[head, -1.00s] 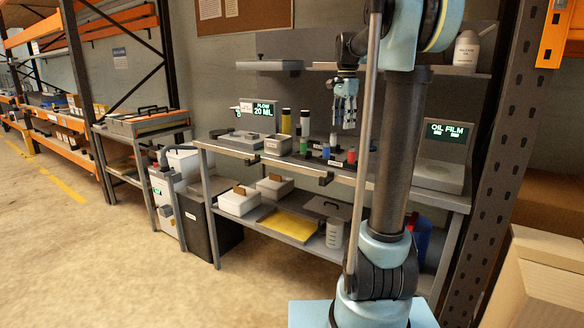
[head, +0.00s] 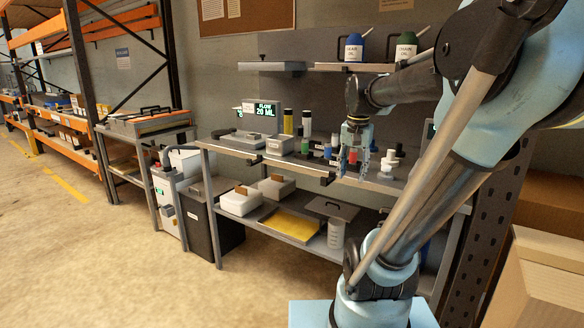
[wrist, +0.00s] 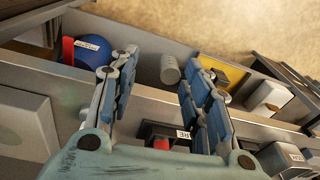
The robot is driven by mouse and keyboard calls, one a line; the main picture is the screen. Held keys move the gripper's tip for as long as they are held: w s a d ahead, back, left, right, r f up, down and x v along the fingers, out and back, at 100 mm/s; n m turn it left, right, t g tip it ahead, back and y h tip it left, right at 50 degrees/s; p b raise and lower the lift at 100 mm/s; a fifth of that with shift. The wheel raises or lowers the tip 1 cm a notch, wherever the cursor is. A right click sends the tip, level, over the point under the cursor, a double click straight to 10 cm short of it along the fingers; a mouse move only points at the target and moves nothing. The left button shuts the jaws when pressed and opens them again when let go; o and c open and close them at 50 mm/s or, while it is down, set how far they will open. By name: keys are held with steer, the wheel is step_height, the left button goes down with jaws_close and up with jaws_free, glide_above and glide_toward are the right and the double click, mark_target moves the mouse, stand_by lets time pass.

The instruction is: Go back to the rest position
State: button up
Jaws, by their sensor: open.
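My gripper (head: 354,165) hangs over the front part of the workbench (head: 226,150), pointing down. In the wrist view my gripper (wrist: 158,90) has its two blue-grey fingers spread wide with nothing between them. Below and beyond the fingers lie the bench edge and the lower shelf. In the head view my arm rises from its base at the lower right and leans over the right part of the bench, hiding much of that end.
White stacked pieces (head: 389,164) stand close to the right of my gripper. Small coloured bottles (head: 327,151) stand to its left. Two oil bottles (head: 354,48) (head: 405,47) sit on the upper shelf. A yellow tray (head: 291,226) lies on the lower shelf. The floor at left is clear.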

steer(key=s+f+n+t, duration=0.1)
steer(key=s+f+n, duration=0.4)
steer(key=s+f, duration=0.8)
step_height(320, 180, down, 3)
steer(key=shift+s+f+n, duration=0.1)
steer(key=shift+s+n, duration=0.2)
steer(key=shift+s, duration=0.1)
